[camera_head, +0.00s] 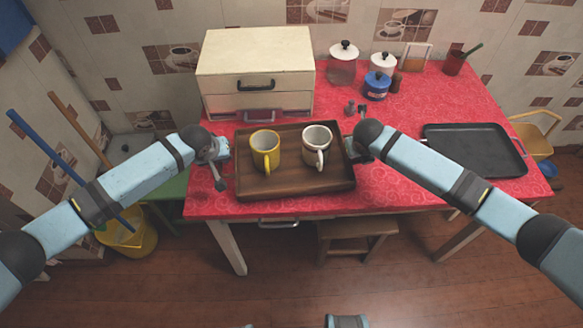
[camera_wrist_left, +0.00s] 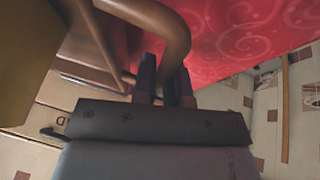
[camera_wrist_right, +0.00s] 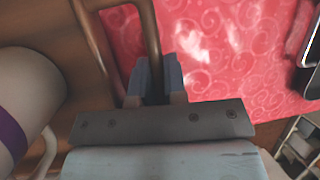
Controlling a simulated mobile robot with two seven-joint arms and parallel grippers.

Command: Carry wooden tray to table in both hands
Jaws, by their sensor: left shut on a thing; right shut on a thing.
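The brown wooden tray (camera_head: 292,188) is over the red patterned table (camera_head: 410,190), close to its front edge. I cannot tell whether it rests on the cloth or hangs just above it. A yellow mug (camera_head: 265,151) and a white mug (camera_head: 316,146) with a purple band stand upright in it. My left gripper (camera_head: 224,160) is shut on the tray's left handle, whose bar shows in the left wrist view (camera_wrist_left: 177,35). My right gripper (camera_head: 356,148) is shut on the right handle, seen in the right wrist view (camera_wrist_right: 151,38).
A cream drawer box (camera_head: 255,68) stands close behind the tray. A black baking tray (camera_head: 472,150) lies to the right. Lidded jars (camera_head: 342,65) and a red cup (camera_head: 455,64) stand at the back. A stool (camera_head: 352,230) is below the table's front edge; a yellow bucket (camera_head: 135,237) is at left.

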